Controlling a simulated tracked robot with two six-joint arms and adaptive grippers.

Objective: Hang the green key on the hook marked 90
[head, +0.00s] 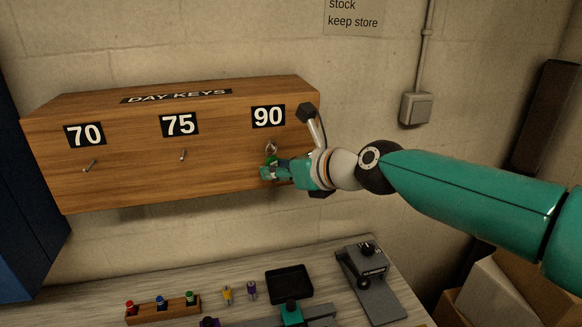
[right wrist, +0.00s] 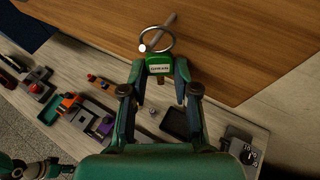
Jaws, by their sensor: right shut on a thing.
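The green key (right wrist: 159,66) has a green head with a small pale label and a metal ring (right wrist: 157,39) at its top. My right gripper (head: 270,169) is shut on the key's head, just in front of the board under the 90 sign (head: 268,117). The hook marked 90 (right wrist: 168,24) shows in the right wrist view as a short metal peg crossing the ring. I cannot tell for sure whether the peg passes through the ring. In the head view the key is mostly hidden by the gripper.
The wooden key board (head: 130,185) also has bare hooks at 70 (head: 89,165) and 75 (head: 183,155). On the bench below are a black tray (head: 289,285), a wooden rack (head: 165,311) with coloured pieces, and a grey device (head: 369,283).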

